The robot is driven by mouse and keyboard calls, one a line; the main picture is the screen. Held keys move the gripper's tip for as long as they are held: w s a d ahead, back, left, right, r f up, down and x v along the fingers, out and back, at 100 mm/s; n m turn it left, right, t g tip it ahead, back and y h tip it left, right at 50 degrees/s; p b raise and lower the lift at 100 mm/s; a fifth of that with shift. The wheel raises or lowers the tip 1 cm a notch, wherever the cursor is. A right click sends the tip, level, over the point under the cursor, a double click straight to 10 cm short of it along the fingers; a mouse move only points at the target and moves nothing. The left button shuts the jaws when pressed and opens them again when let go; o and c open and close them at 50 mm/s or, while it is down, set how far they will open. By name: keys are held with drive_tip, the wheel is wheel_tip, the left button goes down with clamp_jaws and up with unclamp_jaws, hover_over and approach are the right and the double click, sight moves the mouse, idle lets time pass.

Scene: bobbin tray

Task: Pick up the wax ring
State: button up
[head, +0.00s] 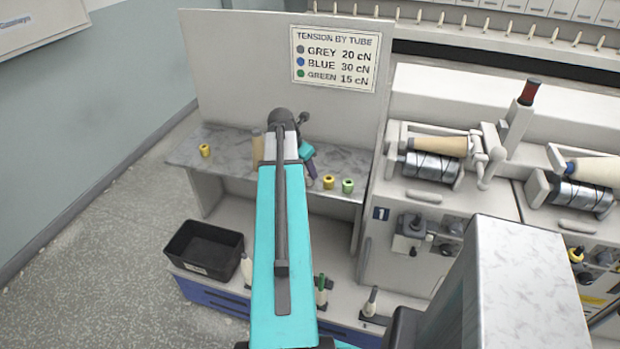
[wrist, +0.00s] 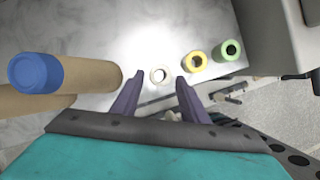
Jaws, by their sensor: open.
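The wax ring appears to be the small cream ring (wrist: 160,75) lying on the pale shelf in the wrist view. My gripper (wrist: 159,78) is open, its two purple fingers on either side of the ring in the picture. I cannot tell how far above the ring the fingertips are. In the head view my gripper (head: 310,166) is over the marbled shelf (head: 228,150).
A yellow ring (wrist: 194,61) and a green ring (wrist: 229,50) stand right of the cream ring. Another yellow ring (head: 205,150) is at the shelf's left end. A winding machine (head: 440,110) borders the right.

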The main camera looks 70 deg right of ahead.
drive_tip(key=shift+p+x, duration=0.85)
drive_tip(key=shift+x, duration=1.45)
drive_tip(key=shift+r, duration=0.1)
drive_tip(key=c, duration=0.8)
drive_tip(key=shift+r, duration=0.15)
drive_tip(key=shift+r+b, duration=0.8)
drive_tip(key=shift+r, duration=0.55)
drive_tip(key=shift+s+a+r, duration=0.1)
drive_tip(key=shift+r, duration=0.15)
drive_tip(key=s+a+b, duration=0.1)
drive_tip(key=a, duration=0.2)
drive_tip(key=s+a+b, duration=0.1)
drive_tip(key=a, duration=0.2)
drive_tip(key=s+a+b, duration=0.1)
drive_tip(key=a+b, duration=0.1)
drive_tip(key=a, duration=0.1)
drive_tip(key=shift+s+a+r, duration=0.2)
drive_tip(key=shift+a+r, duration=0.15)
drive_tip(key=shift+a, duration=0.05)
